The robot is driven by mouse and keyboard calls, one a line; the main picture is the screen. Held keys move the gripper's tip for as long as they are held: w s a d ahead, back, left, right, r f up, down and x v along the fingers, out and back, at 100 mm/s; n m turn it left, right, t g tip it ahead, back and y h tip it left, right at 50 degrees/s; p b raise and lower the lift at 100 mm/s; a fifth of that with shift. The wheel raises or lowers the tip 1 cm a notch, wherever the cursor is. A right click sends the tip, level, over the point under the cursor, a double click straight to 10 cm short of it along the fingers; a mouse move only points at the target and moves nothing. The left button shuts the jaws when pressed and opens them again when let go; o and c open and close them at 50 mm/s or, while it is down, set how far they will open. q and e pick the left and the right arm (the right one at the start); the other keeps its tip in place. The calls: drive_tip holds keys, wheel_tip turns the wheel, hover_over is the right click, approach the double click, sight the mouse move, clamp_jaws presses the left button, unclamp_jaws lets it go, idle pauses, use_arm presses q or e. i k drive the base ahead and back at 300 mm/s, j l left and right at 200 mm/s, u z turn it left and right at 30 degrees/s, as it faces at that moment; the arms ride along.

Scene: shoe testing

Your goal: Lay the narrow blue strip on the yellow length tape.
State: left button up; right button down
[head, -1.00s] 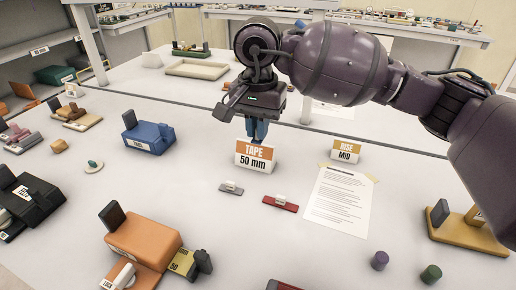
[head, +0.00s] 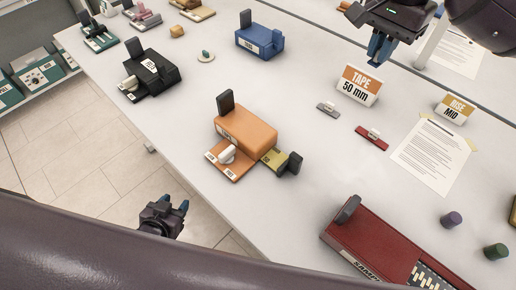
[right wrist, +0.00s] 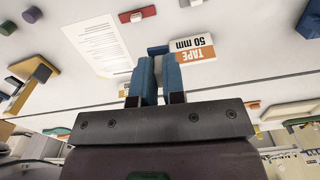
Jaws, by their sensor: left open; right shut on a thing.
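My right gripper (head: 381,50) is at the upper right of the head view, just behind the "TAPE 50 mm" sign (head: 358,86). In the right wrist view, its blue fingers (right wrist: 159,72) are shut on the narrow blue strip (right wrist: 158,50), of which a small part shows between and past the tips. In the head view the strip cannot be told from the fingers. The yellow length tape (head: 276,159) sticks out from the right side of an orange block device (head: 246,131), with a dark end piece (head: 291,163). My left gripper (head: 172,212) is open and empty beyond the table's front edge.
A grey strip (head: 328,109) and a red strip (head: 372,138) lie near the sign. A paper sheet (head: 432,155), a "MID" sign (head: 454,110) and a dark red device (head: 372,245) are at right. A blue device (head: 260,39) stands behind. The table between is clear.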

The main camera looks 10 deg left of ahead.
sight(277, 160)
drive_tip(key=k+j+z, duration=0.15)
drive_tip(key=j, duration=0.3)
drive_tip(key=j+z, duration=0.1)
drive_tip(key=j, duration=0.35)
drive_tip(key=k+j+z, duration=0.15)
drive_tip(key=j, duration=0.25)
drive_tip(key=k+j+z, duration=0.1)
drive_tip(key=j, duration=0.3)
drive_tip(key=k, duration=0.05)
